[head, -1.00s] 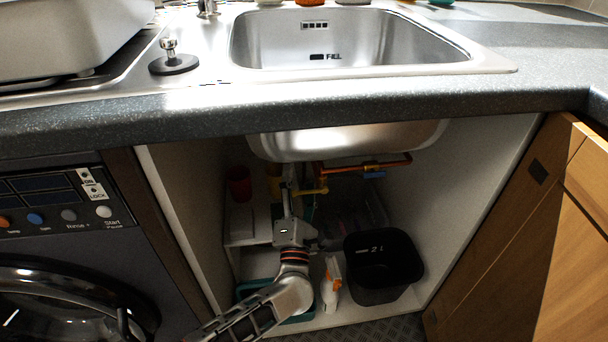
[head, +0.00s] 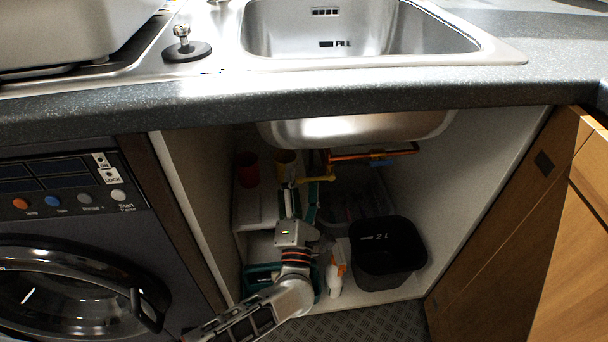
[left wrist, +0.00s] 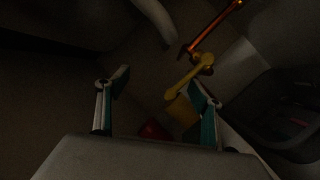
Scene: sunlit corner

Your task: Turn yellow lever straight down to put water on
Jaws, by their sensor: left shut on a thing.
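The yellow lever (head: 318,180) hangs under the sink beside the orange pipe. It also shows in the left wrist view (left wrist: 190,80), slanting down to the left from a round yellow joint, its lower end by the right-hand finger. My left gripper (head: 300,192) reaches into the cupboard from below. My right gripper is not in view.
A dark basket (head: 388,252) and a white spray bottle with orange trigger (head: 335,273) stand right of my arm. A red cup (head: 248,170) and yellow cup (head: 286,163) are at the back left. The sink bowl (head: 350,131) hangs above. A wooden door (head: 520,220) stands open at right.

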